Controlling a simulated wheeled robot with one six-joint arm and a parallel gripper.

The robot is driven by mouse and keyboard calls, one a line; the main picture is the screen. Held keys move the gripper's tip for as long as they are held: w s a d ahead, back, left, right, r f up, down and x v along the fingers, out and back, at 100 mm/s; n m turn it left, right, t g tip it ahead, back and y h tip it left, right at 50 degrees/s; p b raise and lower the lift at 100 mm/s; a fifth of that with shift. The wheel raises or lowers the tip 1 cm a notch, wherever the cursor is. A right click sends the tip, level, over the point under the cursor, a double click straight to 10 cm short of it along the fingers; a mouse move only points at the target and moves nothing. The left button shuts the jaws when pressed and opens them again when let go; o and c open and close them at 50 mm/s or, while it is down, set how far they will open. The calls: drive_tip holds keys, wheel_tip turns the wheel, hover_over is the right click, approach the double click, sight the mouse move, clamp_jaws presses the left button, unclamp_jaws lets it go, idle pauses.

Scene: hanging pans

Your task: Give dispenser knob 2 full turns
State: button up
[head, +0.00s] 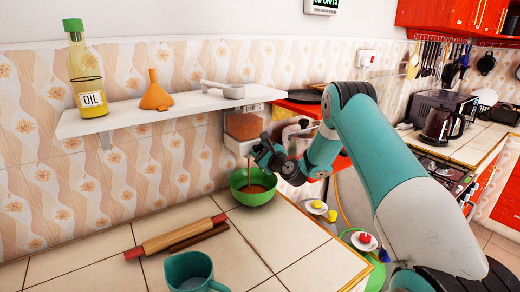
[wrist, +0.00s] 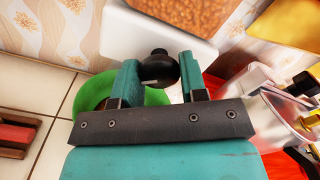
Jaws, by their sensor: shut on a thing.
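The dispenser (head: 243,125) is mounted on the wall under the shelf, with a clear bin of brown grains above a white body; its bin also shows at the top of the wrist view (wrist: 185,12). Its black round knob (wrist: 153,66) sits between the fingers of my gripper (wrist: 160,78), which is shut on it. In the head view my gripper (head: 263,152) is in front of the dispenser and hides the knob. A green bowl (head: 236,196) with brown contents stands below on the counter. A thin reddish-brown streak runs down into the bowl.
A shelf (head: 150,112) above holds an oil bottle (head: 88,75), an orange funnel (head: 155,95) and a white scoop (head: 223,89). A rolling pin (head: 175,238) and a teal mug (head: 190,272) are on the counter. A glass-like appliance (wrist: 290,105) stands close at right.

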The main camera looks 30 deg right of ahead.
drive_tip(key=shift+f+m, duration=0.1)
drive_tip(key=shift+m, duration=0.3)
drive_tip(key=o, duration=0.9)
drive_tip(key=shift+d, duration=0.1)
drive_tip(key=shift+s+d+b, duration=0.15)
drive_tip(key=shift+s+b, duration=3)
drive_tip(key=shift+s, duration=1.2)
drive_tip(key=shift+s+d+b, duration=0.1)
drive_tip(key=shift+s+b, duration=3)
drive_tip(key=shift+s, duration=1.25)
